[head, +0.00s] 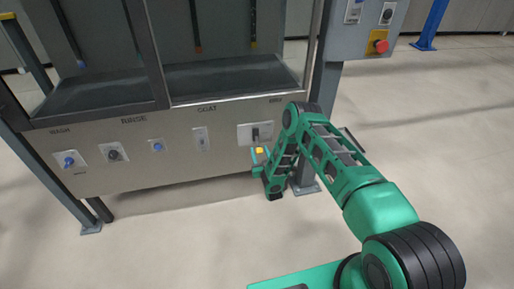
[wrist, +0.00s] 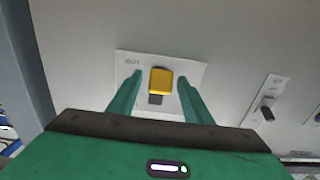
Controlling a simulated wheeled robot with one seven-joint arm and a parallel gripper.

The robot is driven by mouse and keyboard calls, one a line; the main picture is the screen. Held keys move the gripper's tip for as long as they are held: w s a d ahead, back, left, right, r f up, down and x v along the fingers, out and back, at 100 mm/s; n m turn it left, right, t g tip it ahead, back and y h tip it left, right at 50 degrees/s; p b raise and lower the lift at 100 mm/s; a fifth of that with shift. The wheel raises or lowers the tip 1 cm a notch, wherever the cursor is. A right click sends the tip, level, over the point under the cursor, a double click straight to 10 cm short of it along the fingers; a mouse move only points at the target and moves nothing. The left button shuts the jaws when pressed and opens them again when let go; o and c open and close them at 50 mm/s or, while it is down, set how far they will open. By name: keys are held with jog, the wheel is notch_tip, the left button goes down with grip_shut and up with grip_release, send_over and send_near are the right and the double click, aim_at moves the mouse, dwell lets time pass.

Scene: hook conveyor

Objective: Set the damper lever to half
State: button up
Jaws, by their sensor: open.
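The damper lever is most likely the one with a yellow handle (wrist: 161,81) on a white plate (wrist: 190,72). In the wrist view the handle sits between the two green fingers of my gripper (wrist: 159,84), with a dark part below it. The fingers are open, with a gap visible on each side of the handle. My arm hides part of this plate. Its scale marks are too small to read.
A red button (head: 380,46) is on a box at upper right.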

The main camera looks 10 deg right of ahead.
jog(key=shift+w, duration=2.45)
grip_shut()
jog(key=shift+a, duration=0.1)
